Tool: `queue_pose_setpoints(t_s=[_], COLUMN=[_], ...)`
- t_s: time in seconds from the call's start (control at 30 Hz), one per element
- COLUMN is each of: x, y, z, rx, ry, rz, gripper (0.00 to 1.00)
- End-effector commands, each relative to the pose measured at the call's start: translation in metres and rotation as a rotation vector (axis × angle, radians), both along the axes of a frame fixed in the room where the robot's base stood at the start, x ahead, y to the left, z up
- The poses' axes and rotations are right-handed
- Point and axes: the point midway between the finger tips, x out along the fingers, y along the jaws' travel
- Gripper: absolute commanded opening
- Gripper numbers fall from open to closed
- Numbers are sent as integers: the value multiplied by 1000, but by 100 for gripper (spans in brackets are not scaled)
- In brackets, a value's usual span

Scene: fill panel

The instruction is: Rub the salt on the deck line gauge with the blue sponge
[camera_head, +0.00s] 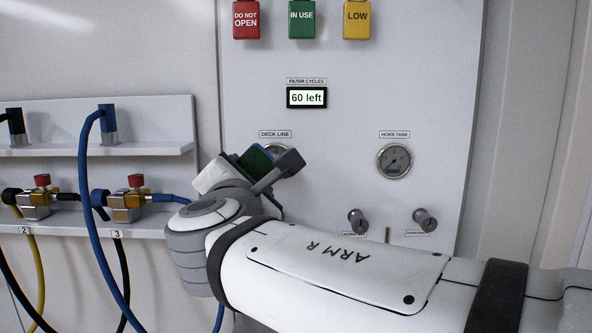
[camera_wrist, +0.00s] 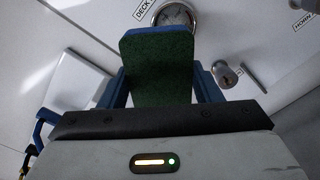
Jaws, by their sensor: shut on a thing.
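My gripper (camera_wrist: 158,95) is shut on a sponge (camera_wrist: 160,60) with a dark green face and a blue edge. The sponge also shows at the end of my arm in the head view (camera_head: 256,160). The deck line gauge (camera_head: 275,150) is mostly hidden behind the sponge and gripper in the head view. In the wrist view the gauge (camera_wrist: 174,16) shows just beyond the sponge's far edge, partly cut off by the top of the picture. Whether the sponge touches the gauge, and whether salt is on its glass, I cannot tell.
The horn tank gauge (camera_head: 394,161) is right of the deck line gauge. Two knobs (camera_head: 425,220) (camera_head: 358,221) stick out below. A display (camera_head: 306,98) reads "60 left". Red, green and yellow tags (camera_head: 302,20) hang above. Shelves (camera_head: 110,150) with valves and hoses are at the left.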

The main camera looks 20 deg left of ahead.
Motion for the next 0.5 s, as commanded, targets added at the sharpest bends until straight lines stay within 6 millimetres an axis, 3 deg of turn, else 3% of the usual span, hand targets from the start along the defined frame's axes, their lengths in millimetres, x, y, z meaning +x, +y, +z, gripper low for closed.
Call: queue_pose_setpoints(t_s=[0.17, 0.5], x=[5, 41], y=[0, 2], z=[0, 0], rx=[0, 0], ry=[0, 1], rz=[0, -4], gripper=[40, 40])
